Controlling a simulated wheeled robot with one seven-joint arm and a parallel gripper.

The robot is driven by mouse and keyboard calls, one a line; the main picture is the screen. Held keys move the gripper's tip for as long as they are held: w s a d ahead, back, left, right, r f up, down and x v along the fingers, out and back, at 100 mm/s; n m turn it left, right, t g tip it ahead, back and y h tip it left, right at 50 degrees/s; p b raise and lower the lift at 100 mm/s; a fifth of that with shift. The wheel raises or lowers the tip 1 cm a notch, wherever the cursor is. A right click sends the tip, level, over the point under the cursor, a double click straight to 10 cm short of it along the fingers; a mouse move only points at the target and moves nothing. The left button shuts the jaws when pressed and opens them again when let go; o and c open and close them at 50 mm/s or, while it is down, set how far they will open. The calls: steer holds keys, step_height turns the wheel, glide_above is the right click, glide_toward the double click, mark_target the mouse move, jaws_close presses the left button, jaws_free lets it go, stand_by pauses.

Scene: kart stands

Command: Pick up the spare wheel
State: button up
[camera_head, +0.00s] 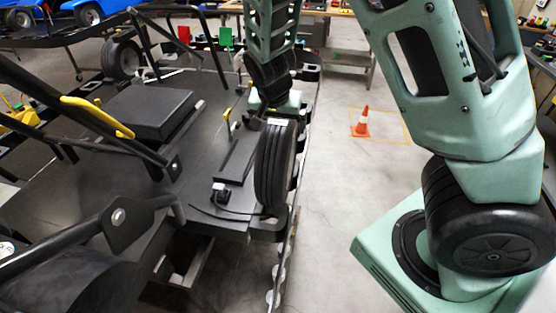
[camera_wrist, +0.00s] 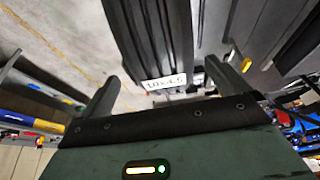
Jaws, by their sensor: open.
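The spare wheel, a black grooved tyre (camera_head: 274,165), stands upright at the right edge of the kart's dark floor in the head view. In the wrist view its tread (camera_wrist: 155,38) fills the upper middle, with a white size label at the near end. My gripper (camera_head: 275,112) is just above the top of the tyre, pointing down. In the wrist view the two fingers of my gripper (camera_wrist: 163,74) are spread apart, one on each side of the labelled end of the tyre. I cannot tell whether either finger touches it. The fingertips are hidden in the head view.
The kart floor (camera_head: 80,190) carries a black seat block (camera_head: 150,112), pedals and dark frame tubes left of the wheel. Another wheel (camera_head: 121,58) sits at the kart's far side. An orange cone (camera_head: 361,122) stands on the clear grey floor to the right.

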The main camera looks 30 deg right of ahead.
steer(key=shift+p+x, duration=0.8)
steer(key=shift+x, duration=1.7)
steer(key=shift+a, duration=0.15)
steer(key=c, duration=2)
steer(key=shift+w+r, duration=0.15)
steer(key=shift+c, duration=0.3)
